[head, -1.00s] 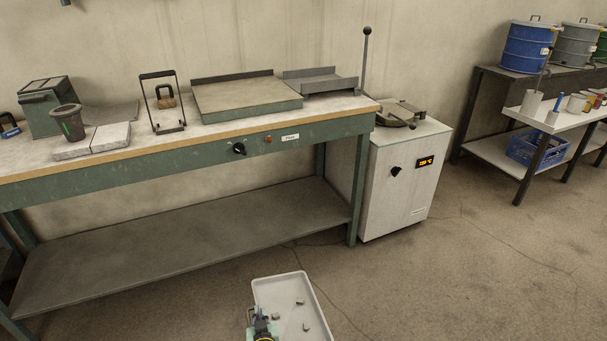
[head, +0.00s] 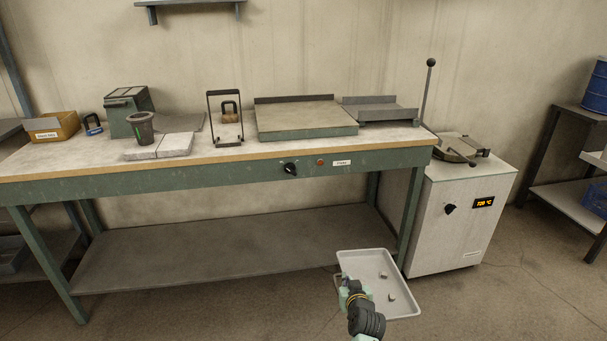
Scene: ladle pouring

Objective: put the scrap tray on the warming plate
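The scrap tray (head: 406,302) is a shallow pale grey tray with a few small metal pieces lying in it. It is in the lower middle of the head view, in front of the bench and below its top. My gripper (head: 345,284) is at the tray's left edge and appears shut on it; the fingertips are small and partly hidden. The warming plate (head: 305,118) is a flat, green-sided slab with a raised back edge on the bench top, up and left of the tray. Its top is bare.
The bench (head: 200,164) also holds a grey shelf-like piece (head: 380,110) right of the plate, a wire stand (head: 225,118) left of it, a dark cup (head: 140,128) and pale slabs (head: 160,146). A furnace cabinet (head: 460,220) stands at the bench's right end.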

